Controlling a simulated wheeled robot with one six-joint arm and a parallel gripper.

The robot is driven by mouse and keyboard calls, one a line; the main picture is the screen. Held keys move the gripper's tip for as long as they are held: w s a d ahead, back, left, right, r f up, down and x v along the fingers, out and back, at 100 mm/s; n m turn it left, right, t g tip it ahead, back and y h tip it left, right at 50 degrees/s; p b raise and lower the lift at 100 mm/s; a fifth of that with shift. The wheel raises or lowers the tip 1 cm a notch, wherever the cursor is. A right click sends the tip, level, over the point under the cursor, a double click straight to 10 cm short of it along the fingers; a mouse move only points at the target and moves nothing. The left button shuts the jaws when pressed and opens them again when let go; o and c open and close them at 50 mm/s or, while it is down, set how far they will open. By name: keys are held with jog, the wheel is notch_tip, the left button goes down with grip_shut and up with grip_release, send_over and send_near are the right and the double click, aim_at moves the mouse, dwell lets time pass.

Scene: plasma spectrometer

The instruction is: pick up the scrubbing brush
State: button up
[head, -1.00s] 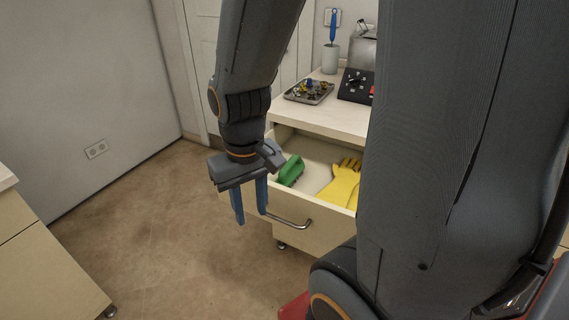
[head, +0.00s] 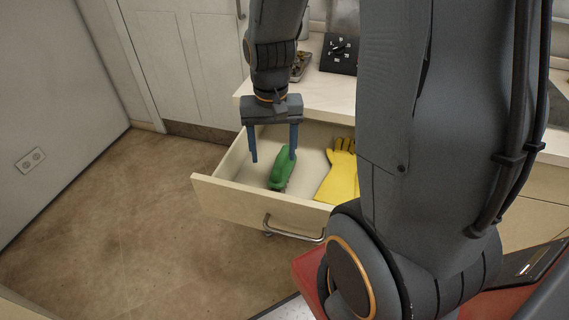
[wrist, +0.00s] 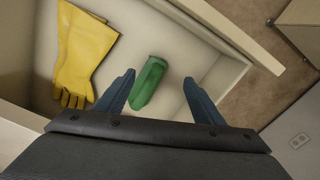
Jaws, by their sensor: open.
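The green scrubbing brush (head: 279,168) lies on the floor of the open drawer (head: 245,205). In the wrist view the brush (wrist: 149,84) shows between the two blue fingers, beyond their tips and nearer the left one. My gripper (head: 273,160) is open and empty, pointing down above the drawer. In the head view its right finger overlaps the top end of the brush. I see no contact with the brush.
A yellow glove (head: 341,176) lies in the drawer to the right of the brush. The drawer's front with its metal handle (head: 293,232) faces the open floor. Above the drawer is a countertop (head: 305,100) with a black board (head: 339,54) and a tray (head: 300,66).

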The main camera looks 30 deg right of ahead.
aim_at(283, 156)
jog(key=w+d+f+m, duration=0.4)
jog(key=d+f, duration=0.1)
jog(key=shift+w, duration=0.25)
jog(key=shift+d+f, duration=0.1)
jog(key=shift+f, duration=0.7)
jog(key=shift+a+f+p, duration=0.15)
jog(key=shift+f, duration=1.4)
jog(key=shift+a+f+p, duration=0.1)
jog(key=shift+f+p, duration=0.05)
jog(key=shift+f, duration=1.35)
jog(key=c, duration=1.2)
jog(key=shift+r, duration=0.1)
notch_tip(283, 156, up, 10)
jog(key=shift+f+b, duration=0.1)
jog(key=shift+b, duration=0.25)
